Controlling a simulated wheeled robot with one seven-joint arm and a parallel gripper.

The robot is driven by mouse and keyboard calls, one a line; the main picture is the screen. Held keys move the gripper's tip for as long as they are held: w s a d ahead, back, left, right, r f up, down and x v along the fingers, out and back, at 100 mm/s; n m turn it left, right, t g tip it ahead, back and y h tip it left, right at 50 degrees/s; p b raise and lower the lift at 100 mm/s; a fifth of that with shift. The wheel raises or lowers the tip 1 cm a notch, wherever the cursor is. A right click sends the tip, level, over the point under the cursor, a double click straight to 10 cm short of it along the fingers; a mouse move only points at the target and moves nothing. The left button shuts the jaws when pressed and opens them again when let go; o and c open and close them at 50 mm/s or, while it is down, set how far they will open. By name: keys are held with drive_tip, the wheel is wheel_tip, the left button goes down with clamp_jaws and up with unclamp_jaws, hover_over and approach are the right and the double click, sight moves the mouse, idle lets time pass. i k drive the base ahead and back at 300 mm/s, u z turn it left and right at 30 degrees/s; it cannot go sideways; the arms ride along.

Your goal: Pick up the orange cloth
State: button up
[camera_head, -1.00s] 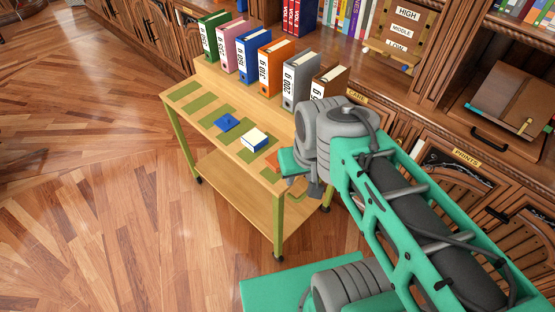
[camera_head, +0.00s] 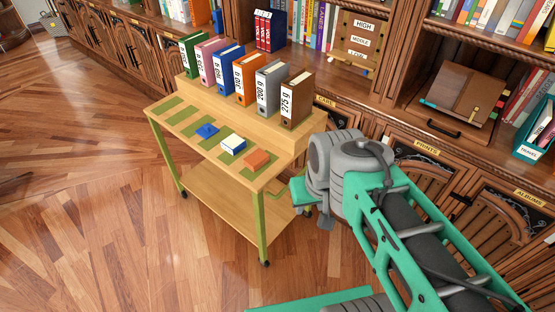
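The orange cloth (camera_head: 257,159) is a small folded pad. It lies flat on the near right part of the wooden cart's top (camera_head: 200,150), on the last green stripe. A white-and-blue block (camera_head: 233,144) and a blue cloth-like piece (camera_head: 207,131) lie in a row to its left. My gripper (camera_head: 312,207) shows only in part at the end of my green and grey arm, right of the cart and apart from the cloth in the picture. My wrist hides most of it, and I cannot make out its fingers.
Several labelled binders (camera_head: 245,80) stand on the cart's raised back step. The cart has a lower shelf (camera_head: 215,200) and green legs. Wooden bookcases (camera_head: 400,110) run behind and to the right, with a brown case (camera_head: 465,90) on a ledge. Wood floor (camera_head: 80,220) is clear at the left.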

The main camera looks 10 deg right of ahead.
sight(256, 160)
drive_tip(key=z, duration=0.6)
drive_tip(key=i, duration=0.95)
drive_tip(key=u, duration=3.45)
